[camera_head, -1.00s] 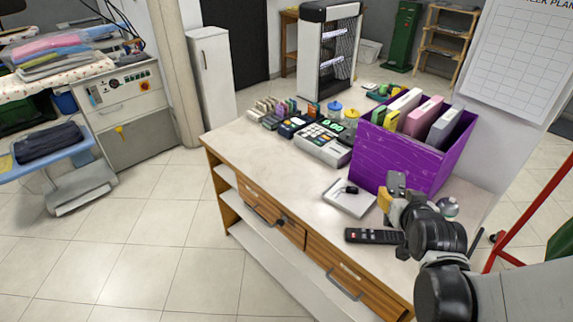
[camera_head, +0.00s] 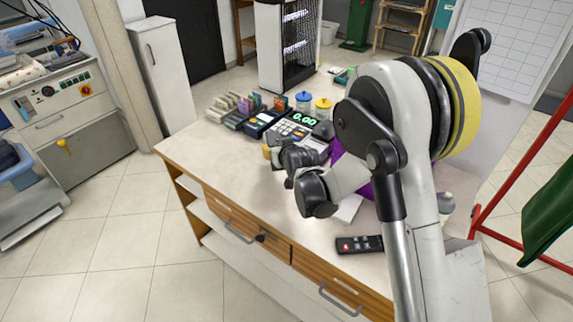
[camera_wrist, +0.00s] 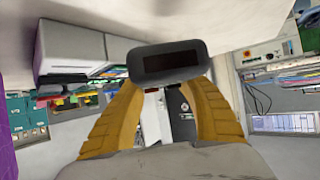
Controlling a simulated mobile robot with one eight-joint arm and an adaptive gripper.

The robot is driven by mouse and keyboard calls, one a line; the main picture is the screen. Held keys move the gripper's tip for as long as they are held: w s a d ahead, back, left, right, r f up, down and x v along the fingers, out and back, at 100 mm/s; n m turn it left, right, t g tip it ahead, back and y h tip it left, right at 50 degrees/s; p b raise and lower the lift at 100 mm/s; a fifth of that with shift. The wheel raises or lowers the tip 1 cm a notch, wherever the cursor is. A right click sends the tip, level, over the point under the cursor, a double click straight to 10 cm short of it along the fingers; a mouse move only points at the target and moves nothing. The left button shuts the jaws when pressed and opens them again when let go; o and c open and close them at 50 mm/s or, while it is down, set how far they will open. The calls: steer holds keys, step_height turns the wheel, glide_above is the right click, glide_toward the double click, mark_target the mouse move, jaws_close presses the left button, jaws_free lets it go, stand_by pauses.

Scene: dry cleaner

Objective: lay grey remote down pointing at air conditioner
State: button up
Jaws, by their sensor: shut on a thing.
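My gripper (camera_wrist: 165,88) has yellow fingers and is shut on a dark grey object, the grey remote (camera_wrist: 190,50), whose end with a black window faces the wrist camera. In the head view my gripper (camera_head: 268,153) is over the counter (camera_head: 195,150), beside the card terminal and cash register. My wrist hides the remote there. A second, black remote (camera_head: 360,245) with a red button lies on the counter near the front edge. I cannot identify an air conditioner for sure.
A card terminal (camera_head: 262,122), a register with a green display (camera_head: 303,118) and small jars (camera_head: 304,100) crowd the back of the counter. My arm mostly hides a purple box (camera_head: 365,190) and a white tray (camera_head: 348,208). The counter's left front is clear.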

steer(key=f+b, duration=0.2)
steer(key=f, duration=0.2)
steer(key=f+b, duration=0.1)
steer(key=f, duration=0.3)
steer(key=shift+s+d+f+b, duration=0.1)
steer(key=shift+s+f+b, duration=0.1)
steer(key=shift+f+b, duration=0.15)
steer(key=shift+f, duration=0.15)
steer(key=o, duration=1.2)
